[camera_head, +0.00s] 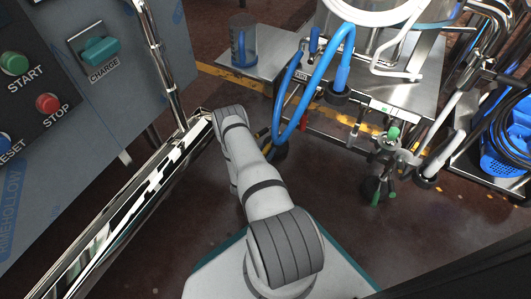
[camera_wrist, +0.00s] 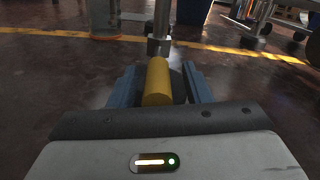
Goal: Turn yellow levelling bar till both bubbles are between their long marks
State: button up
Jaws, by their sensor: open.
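The yellow levelling bar (camera_wrist: 157,80) shows in the wrist view as a thick yellow cylinder pointing away from me. Its far end is close to an upright metal leg (camera_wrist: 160,28). My gripper (camera_wrist: 160,84) is open, with one blue-grey finger on each side of the bar; I cannot tell whether either touches it. In the head view a small pale strip with green (camera_head: 388,108) on the front edge of the steel table (camera_head: 410,92) looks like a level, and another pale label-like strip (camera_head: 301,76) sits at the table's left. Bubbles and marks are too small to read.
A blue hose (camera_head: 289,100) loops down close to my arm. A grey control panel (camera_head: 80,110) with a chrome rail (camera_head: 125,218) stands at left. A valve with green handles (camera_head: 377,186) and a blue crate (camera_head: 505,155) are at right. Some dark floor (camera_head: 325,205) is clear.

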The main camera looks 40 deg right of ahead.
grip_shut()
dwell(0.3)
